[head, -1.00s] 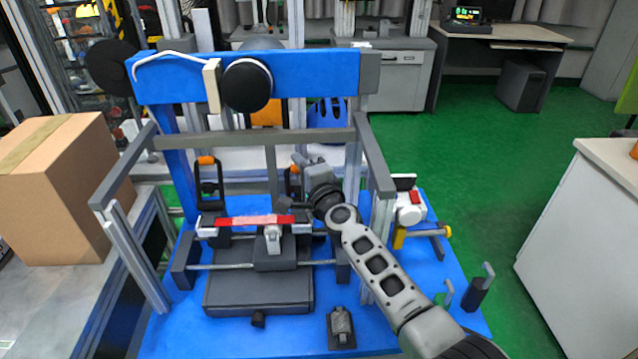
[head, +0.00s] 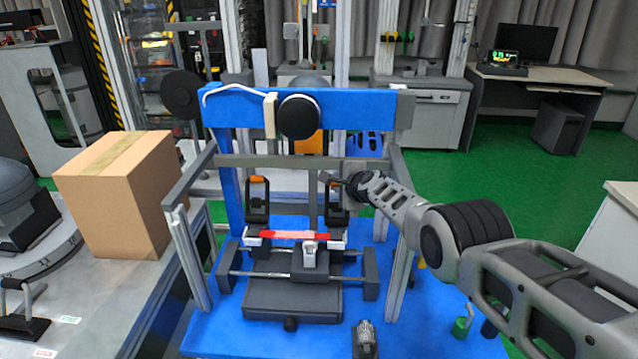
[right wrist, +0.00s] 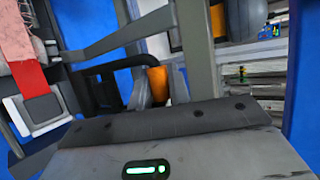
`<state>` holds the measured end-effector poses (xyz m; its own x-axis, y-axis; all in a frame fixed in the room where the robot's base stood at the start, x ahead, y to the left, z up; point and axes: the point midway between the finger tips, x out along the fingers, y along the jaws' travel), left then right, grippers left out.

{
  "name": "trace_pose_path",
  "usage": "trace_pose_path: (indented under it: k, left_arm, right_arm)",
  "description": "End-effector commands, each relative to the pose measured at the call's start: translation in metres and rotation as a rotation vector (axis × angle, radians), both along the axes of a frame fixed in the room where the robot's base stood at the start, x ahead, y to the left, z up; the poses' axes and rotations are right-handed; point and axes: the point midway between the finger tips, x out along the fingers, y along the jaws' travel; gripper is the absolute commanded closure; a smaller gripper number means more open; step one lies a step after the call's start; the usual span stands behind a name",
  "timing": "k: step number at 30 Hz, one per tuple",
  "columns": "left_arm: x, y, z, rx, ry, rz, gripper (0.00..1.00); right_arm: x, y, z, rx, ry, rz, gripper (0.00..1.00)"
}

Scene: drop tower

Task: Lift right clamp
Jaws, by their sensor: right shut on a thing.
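The right clamp (head: 336,216), a black frame, stands at the back of the blue base, partly hidden by my right gripper. My right gripper (head: 338,184) is shut on its upper part. In the right wrist view a black clamp frame (right wrist: 97,74) and an orange grip (right wrist: 157,82) show just past the gripper body. The left clamp (head: 257,208), black with an orange top, stands upright to the left, apart from my gripper. My left gripper is out of view. Whether the right clamp is clear of the base cannot be told.
A red bar with white ends (head: 293,235) lies across the fixture in front of the clamps. A grey crossbeam (head: 270,160) and side posts (head: 194,265) surround them. The blue tower beam (head: 350,116) stands behind. A cardboard box (head: 125,195) is at the left.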

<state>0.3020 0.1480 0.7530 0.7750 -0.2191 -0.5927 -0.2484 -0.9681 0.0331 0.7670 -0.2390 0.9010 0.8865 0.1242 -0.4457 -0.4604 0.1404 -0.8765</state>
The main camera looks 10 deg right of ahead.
Motion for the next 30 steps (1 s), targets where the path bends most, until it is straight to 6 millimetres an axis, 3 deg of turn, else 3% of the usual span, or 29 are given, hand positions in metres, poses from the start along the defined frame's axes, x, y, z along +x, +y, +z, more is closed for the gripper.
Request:
trace_pose_path:
  k: [6,16,17,18,30]
  left_arm:
    - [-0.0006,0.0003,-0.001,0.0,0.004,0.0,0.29]
    - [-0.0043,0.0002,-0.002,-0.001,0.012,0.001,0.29]
    - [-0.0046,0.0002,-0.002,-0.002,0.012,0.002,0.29]
    - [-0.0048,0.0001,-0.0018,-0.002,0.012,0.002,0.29]
    - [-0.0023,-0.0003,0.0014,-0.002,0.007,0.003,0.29]
  right_arm:
    - [-0.0023,-0.012,-0.0022,0.005,0.024,-0.018,1.0]
    - [-0.0001,-0.0109,0.0026,0.015,0.016,-0.022,1.0]
    - [-0.0001,-0.0109,0.0026,0.015,0.016,-0.022,0.73]
    - [-0.0001,-0.0109,0.0026,0.014,0.016,-0.022,0.62]
    - [0.0001,-0.0106,0.0044,0.011,0.015,-0.021,0.59]
